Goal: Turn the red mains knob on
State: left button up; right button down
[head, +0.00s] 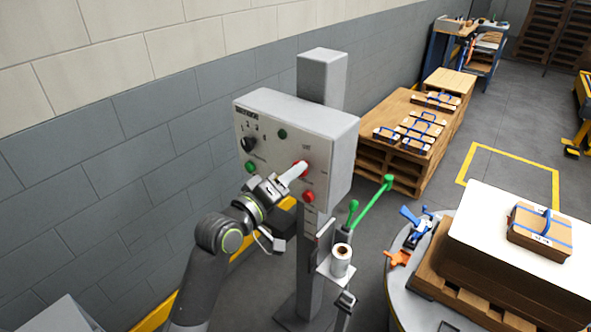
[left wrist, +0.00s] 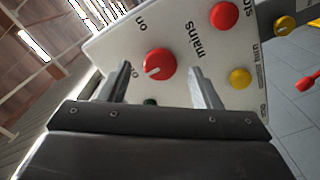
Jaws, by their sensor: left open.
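The red mains knob (left wrist: 160,62) is on the pale panel face, beside the word "mains" in the left wrist view. Its white mark points to the lower left, toward a label partly hidden by a finger; an "on" label is at its upper left. In the head view the knob (head: 305,166) is mostly hidden behind my fingers. My left gripper (left wrist: 161,70) is open, with one finger on each side of the knob. I cannot tell whether they touch it. It also shows in the head view (head: 294,175) at the control box (head: 341,155).
A red stop button (left wrist: 224,16) and a yellow button (left wrist: 240,78) are near the knob. The box has a black knob (head: 249,144) and a green button (head: 250,168). A white roll (head: 341,258) and green lever (head: 372,203) are below right. A block wall is behind.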

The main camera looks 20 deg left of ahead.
pick_arm(q)
jog(key=shift+x, duration=1.25)
jog(key=c, duration=1)
